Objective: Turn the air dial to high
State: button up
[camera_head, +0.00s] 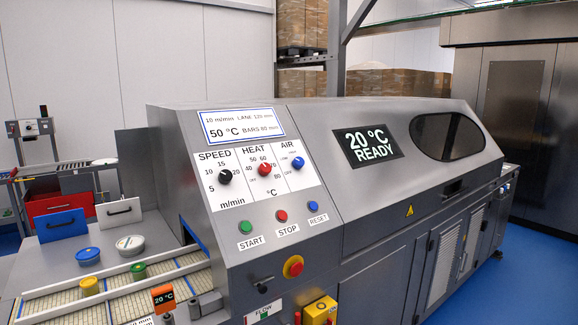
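The air dial (298,163) is a round blue knob under the word AIR, at the right end of a white label panel (258,172) on the machine's sloped front. Small marks stand around it, too small to read surely. I cannot tell which mark the knob points at. Left of it are a red HEAT knob (264,169) and a black SPEED knob (225,177). My gripper is not in view.
Below the dials are green START (246,227), red STOP (281,216) and blue RESET (312,206) buttons, and a red emergency knob (293,267). A display (368,146) reads 20 °C READY. A conveyor (120,289) with small tubs runs at lower left. Blue floor lies clear at right.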

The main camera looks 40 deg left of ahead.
aim_at(298, 161)
jog(key=u, duration=1.05)
jog(key=i, duration=0.1)
jog(key=z, duration=0.05)
